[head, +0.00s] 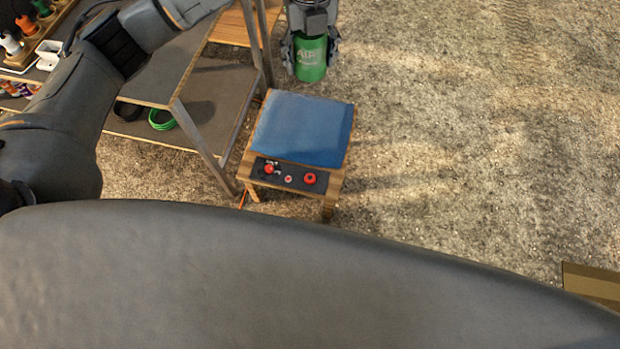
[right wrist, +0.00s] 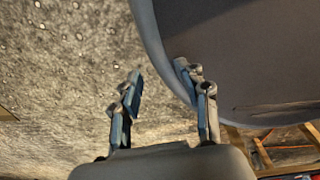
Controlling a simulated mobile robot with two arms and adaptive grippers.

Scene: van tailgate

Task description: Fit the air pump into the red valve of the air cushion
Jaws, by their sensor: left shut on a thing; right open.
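My left gripper (head: 311,48) is shut on the green air pump (head: 311,72), which has pale lettering on its side. It holds the pump upright beyond the far edge of the blue air cushion (head: 302,128), apart from it. The cushion lies on a small wooden stool (head: 337,184). On a dark strip at the stool's near side are a red round part (head: 310,179) at the right, another red part (head: 268,169) at the left and a small pink one between. I cannot tell which is the valve. My right gripper (right wrist: 160,82) is open and empty in the right wrist view.
A metal-framed shelf (head: 185,85) stands left of the stool, with a green coil (head: 162,119) on its lower board. A rack of bottles (head: 28,40) is at the far left. Gravel ground (head: 450,130) to the right is clear. A brown board (head: 592,283) lies at the right edge.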

